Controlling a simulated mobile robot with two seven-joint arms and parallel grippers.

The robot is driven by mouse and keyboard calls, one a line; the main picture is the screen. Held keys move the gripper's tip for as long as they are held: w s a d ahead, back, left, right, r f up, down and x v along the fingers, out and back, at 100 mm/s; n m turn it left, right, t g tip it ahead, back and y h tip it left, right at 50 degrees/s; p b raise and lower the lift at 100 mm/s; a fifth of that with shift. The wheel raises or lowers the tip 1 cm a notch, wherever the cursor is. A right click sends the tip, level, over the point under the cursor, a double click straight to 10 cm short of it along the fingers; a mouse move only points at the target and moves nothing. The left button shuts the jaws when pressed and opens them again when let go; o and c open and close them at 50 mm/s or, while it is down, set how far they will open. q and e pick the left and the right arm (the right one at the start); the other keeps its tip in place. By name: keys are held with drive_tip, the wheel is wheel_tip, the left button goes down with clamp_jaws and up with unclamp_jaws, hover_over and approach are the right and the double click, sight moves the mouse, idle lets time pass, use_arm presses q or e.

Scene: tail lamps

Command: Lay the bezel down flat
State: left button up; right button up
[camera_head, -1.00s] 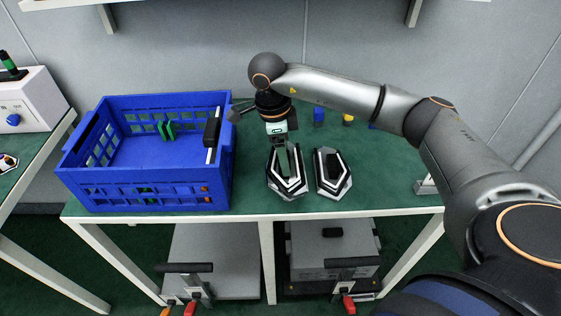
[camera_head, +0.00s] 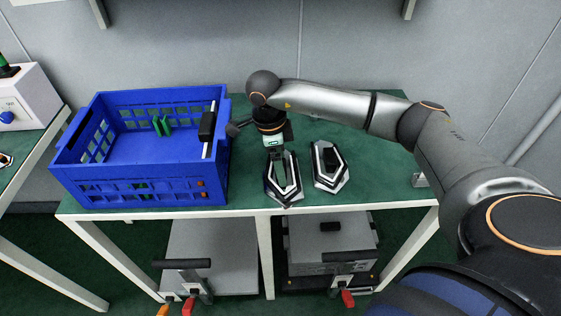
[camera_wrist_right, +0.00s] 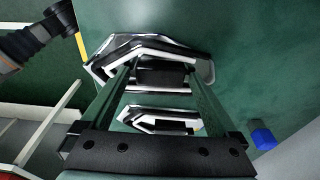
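The bezel (camera_head: 297,190), a silver and black pointed ring, is below my right gripper (camera_head: 280,158) near the front of the green table. It also shows large at the fingertips in the right wrist view (camera_wrist_right: 203,68). My right gripper's fingers (camera_wrist_right: 165,80) are spread well apart, with a dark part of the bezel between their tips. They appear shut on it, though the contact is partly hidden. The bezel looks slightly tilted; I cannot tell whether it touches the table. A second, similar bezel (camera_head: 345,171) lies to its right. My left gripper is not seen.
A blue crate (camera_head: 130,190) stands left on the table (camera_head: 385,165), with green pieces (camera_head: 161,126) and a black-handled part (camera_head: 208,124) in or on it. The table's front edge is close to the bezel. Free tabletop lies to the right.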

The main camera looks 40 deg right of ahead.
sight(273, 172)
drive_tip(key=shift+r, duration=0.3)
drive_tip(key=r, duration=0.4)
drive_tip(key=a+r, duration=0.1)
drive_tip(key=r, duration=0.2)
drive_tip(key=w+r+p, duration=0.1)
drive_tip(key=r, duration=0.3)
drive_tip(key=shift+a+r, duration=0.25)
drive_tip(key=shift+r, duration=0.05)
idle(0.9)
